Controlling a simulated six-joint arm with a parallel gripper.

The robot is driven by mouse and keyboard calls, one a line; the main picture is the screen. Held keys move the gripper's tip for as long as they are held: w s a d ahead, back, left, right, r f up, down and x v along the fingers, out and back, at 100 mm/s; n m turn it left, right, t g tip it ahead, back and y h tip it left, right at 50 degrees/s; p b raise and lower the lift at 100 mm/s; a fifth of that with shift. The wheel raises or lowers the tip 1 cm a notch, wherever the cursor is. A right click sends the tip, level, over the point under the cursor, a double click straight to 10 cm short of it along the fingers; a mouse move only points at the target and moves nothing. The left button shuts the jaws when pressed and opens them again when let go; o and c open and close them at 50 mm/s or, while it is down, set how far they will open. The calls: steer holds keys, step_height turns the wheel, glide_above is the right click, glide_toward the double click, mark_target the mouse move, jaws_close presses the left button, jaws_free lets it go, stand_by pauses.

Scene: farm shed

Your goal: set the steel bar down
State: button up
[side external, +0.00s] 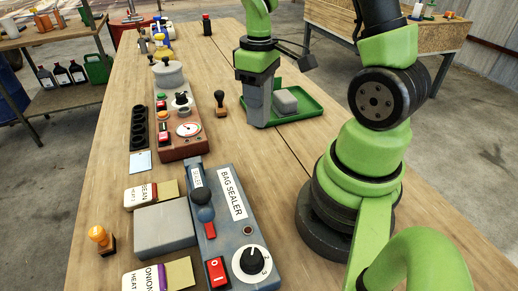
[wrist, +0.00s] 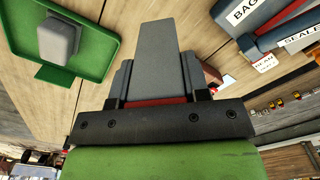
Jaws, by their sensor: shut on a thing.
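My gripper (side external: 257,84) points down over the far middle of the bench and is shut on the grey steel bar (side external: 258,109). In the wrist view the bar (wrist: 165,48) sticks out beyond the jaws (wrist: 160,85). It hangs upright at the left end of a green tray (side external: 309,111). I cannot tell whether its lower end touches the bench. The tray also shows at the upper left of the wrist view (wrist: 47,58), with a grey block (wrist: 60,38) lying in it, apart from the bar.
A dark-handled stamp (side external: 220,102) stands left of the bar. A red control box (side external: 180,145) is further left. The blue-grey bag sealer (side external: 232,225) and a grey block (side external: 165,228) lie nearer. Bare wood lies between the sealer and the tray.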

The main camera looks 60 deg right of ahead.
step_height(320, 180, down, 10)
steer(key=shift+r, duration=0.2)
steer(key=shift+a+f, duration=0.1)
steer(key=shift+f, duration=0.05)
steer(key=o, duration=1.1)
